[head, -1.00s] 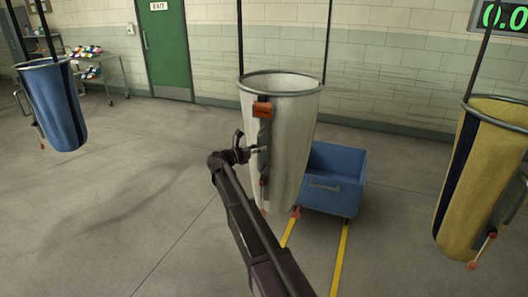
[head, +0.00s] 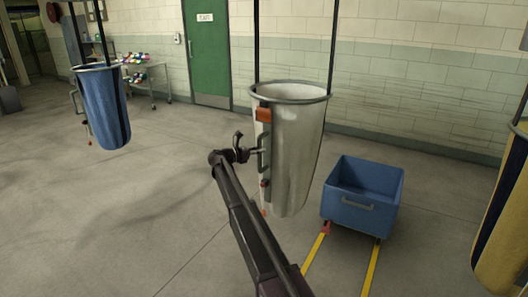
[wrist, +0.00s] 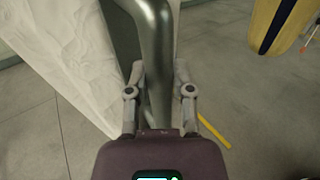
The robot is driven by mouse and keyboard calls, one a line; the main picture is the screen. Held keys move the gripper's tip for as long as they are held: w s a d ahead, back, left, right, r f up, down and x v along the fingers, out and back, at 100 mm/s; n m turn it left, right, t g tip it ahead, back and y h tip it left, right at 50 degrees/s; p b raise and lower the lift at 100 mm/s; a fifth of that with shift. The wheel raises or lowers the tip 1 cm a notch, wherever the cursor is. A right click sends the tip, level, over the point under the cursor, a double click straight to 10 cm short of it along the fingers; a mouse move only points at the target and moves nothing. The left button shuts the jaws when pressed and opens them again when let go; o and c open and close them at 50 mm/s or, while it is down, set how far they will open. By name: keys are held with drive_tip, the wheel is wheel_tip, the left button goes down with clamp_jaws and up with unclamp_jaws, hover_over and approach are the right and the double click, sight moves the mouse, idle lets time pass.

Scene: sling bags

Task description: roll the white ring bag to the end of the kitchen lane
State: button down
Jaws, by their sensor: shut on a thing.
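The white ring bag (head: 300,150) hangs upright from two dark straps in the middle of the head view, above the floor. Its metal ring is at the top, and an orange tag and a grey side handle (head: 264,155) are on its left side. My gripper (head: 246,153) is at that handle. In the wrist view my gripper (wrist: 158,85) has a finger on each side of the metal handle bar (wrist: 158,50) and is shut on it. The bag's white cloth (wrist: 70,55) fills the upper left there.
A blue wheeled bin (head: 362,195) stands on the floor right of the bag, at yellow floor lines (head: 370,265). A blue bag (head: 104,108) hangs at left and a yellow bag (head: 505,215) at the right edge. A green exit door (head: 207,55) is behind. Floor at left is clear.

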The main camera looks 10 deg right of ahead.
drive_tip(key=shift+c, duration=2.4)
unclamp_jaws()
drive_tip(key=shift+w+a, duration=0.1)
drive_tip(key=shift+w, duration=0.05)
drive_tip(key=shift+a, duration=0.1)
drive_tip(key=v, duration=1.1)
drive_tip(key=shift+a, duration=0.35)
